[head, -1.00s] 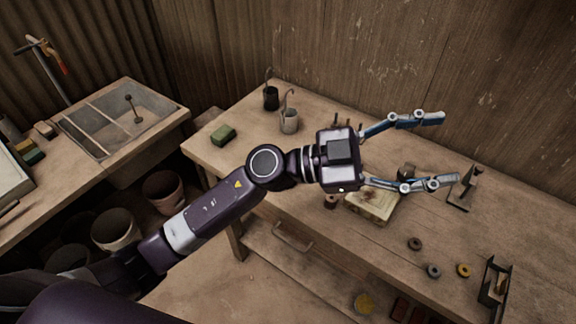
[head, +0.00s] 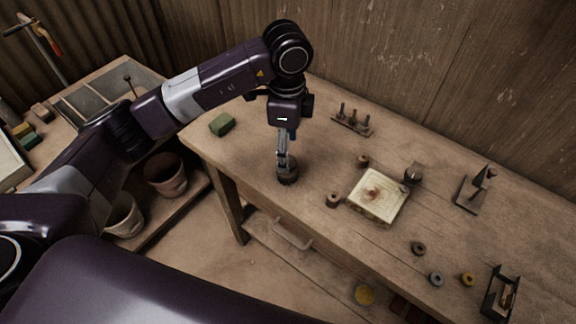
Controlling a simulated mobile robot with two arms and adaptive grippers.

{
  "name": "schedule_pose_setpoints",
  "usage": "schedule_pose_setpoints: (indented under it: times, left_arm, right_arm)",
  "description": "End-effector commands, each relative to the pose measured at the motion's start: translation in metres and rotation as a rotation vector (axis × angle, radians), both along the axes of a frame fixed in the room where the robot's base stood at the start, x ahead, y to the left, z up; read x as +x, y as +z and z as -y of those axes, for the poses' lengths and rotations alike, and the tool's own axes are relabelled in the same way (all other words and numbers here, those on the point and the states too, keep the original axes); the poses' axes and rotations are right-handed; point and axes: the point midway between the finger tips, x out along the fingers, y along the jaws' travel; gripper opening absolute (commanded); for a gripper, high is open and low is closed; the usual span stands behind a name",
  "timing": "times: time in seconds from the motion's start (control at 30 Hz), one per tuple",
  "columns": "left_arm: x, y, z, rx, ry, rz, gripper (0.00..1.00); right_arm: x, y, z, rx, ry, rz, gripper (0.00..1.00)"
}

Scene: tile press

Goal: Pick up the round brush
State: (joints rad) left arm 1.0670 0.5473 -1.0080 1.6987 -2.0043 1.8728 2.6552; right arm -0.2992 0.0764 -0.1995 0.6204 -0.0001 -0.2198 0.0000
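A dark, round, squat thing (head: 287,175), which looks like the round brush, stands on the workbench near its front left part. My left gripper (head: 284,158) points straight down at it, with its fingers at or just over its top. The fingers are seen nearly edge-on, so I cannot tell whether they are open around it or shut on it. My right gripper is not in view.
A pale square tile (head: 390,203) lies to the right, with small dark pieces (head: 333,199) around it. A pegged rack (head: 352,122) stands behind. A green block (head: 222,124) is at the left. Rings (head: 418,248) and a black holder (head: 500,292) are at the right.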

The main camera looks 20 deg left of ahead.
Motion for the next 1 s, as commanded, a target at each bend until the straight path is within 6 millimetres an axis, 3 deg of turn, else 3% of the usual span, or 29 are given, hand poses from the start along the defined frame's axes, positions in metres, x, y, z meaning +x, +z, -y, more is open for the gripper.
schedule_pose_setpoints:
  times: [0.33, 0.5, 0.77, 1.0]
  left_arm:
    - [-0.005, -0.042, 0.000, -0.002, -0.003, -0.007, 0.62]
    - [-0.003, -0.063, 0.000, -0.004, -0.005, -0.004, 0.62]
    - [-0.003, -0.067, 0.001, -0.005, -0.006, -0.001, 0.62]
    - [-0.003, -0.067, 0.001, -0.005, -0.006, -0.001, 0.35]
  right_arm:
    - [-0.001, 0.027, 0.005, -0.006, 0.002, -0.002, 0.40]
    - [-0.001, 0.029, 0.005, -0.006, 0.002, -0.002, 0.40]
    - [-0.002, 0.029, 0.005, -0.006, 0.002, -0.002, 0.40]
    - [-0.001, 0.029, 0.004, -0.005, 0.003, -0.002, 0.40]
